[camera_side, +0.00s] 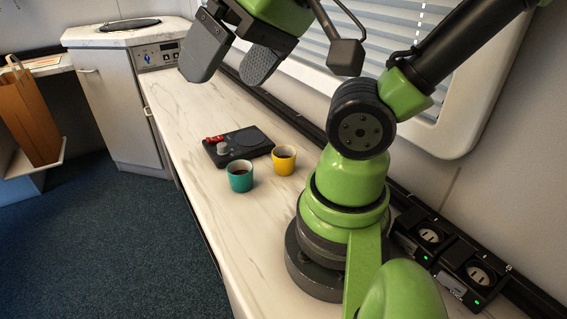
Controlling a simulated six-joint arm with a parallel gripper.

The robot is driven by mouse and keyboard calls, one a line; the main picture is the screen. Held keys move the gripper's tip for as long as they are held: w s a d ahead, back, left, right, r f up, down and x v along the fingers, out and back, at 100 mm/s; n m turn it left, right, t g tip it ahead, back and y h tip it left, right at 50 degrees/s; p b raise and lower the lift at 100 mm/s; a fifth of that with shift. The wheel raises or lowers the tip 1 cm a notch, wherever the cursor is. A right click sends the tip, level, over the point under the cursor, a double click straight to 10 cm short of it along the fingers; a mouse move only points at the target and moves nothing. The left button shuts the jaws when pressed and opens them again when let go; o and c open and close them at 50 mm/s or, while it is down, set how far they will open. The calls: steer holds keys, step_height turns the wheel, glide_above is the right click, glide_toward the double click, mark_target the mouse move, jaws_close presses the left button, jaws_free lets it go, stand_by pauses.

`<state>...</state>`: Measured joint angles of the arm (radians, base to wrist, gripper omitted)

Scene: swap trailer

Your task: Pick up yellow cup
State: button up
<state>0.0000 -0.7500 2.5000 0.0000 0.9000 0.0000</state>
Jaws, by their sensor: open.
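The yellow cup (284,161) stands upright on the white marbled counter (185,121), with a dark content inside. It is just right of a teal cup (240,177), with a small gap between them. My gripper (228,72) is high up at the top of the view, left of and well above the cups. Its two broad grey fingers are spread apart, with nothing between them. No part of the yellow cup is covered by my arm.
A black flat device (252,142) with a grey knob and red parts lies just behind the cups. Sockets (430,236) line the wall rail at right. A window with blinds (385,40) is behind my arm. The counter's far left stretch is clear. A paper bag (28,112) stands far left.

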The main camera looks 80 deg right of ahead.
steer(key=w+d+f+n+g+h, duration=0.3)
steer(key=w+d+f, duration=0.15)
steer(key=d, duration=0.35)
steer(key=n+g, duration=0.5)
steer(key=n, duration=0.3)
glide_above(285, 160)
steer(key=w+d, duration=0.2)
step_height(285, 160, down, 16)
steer(key=f, duration=0.2)
steer(key=s+f, duration=0.1)
steer(key=f, duration=0.1)
steer(key=shift+s+d+f, duration=0.1)
steer(key=shift+d+f, duration=0.15)
steer(key=shift+f, duration=1.25)
steer(key=shift+s+d+f, duration=0.1)
steer(key=shift+d+f, duration=0.1)
steer(key=shift+f, duration=1.3)
steer(key=c, duration=1.1)
